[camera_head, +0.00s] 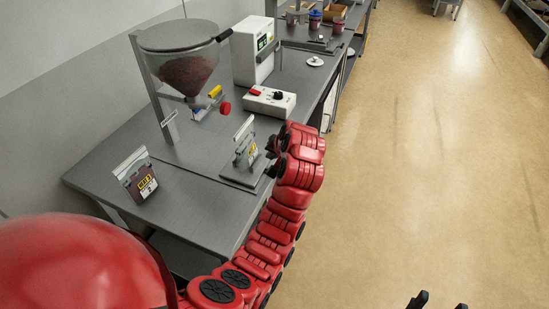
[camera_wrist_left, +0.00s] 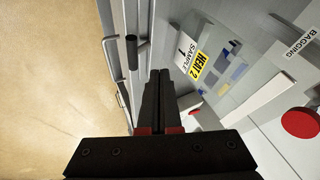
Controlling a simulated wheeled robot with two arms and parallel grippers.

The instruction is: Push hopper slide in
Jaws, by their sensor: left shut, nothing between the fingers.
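The hopper (camera_head: 187,72) is a clear cone of dark red pellets with a grey lid, held on a metal post at the back of the bench. Below its outlet are a yellow part (camera_head: 215,91) and a red round knob (camera_head: 225,108), which seems to end the slide; how far the slide is out is unclear. The red knob also shows at the right of the left wrist view (camera_wrist_left: 300,123). My left gripper (camera_head: 270,157) is right of and nearer than the knob, apart from it; its fingers are shut and empty (camera_wrist_left: 160,75). My right gripper (camera_head: 439,302) shows only two separated fingertips.
A stand with a bag labelled HEAT 2 (camera_wrist_left: 203,62) is beside my left gripper. Another labelled bag (camera_head: 142,184) stands at the bench's left. A white machine (camera_head: 252,50) and control box (camera_head: 270,101) stand behind. Open floor lies right.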

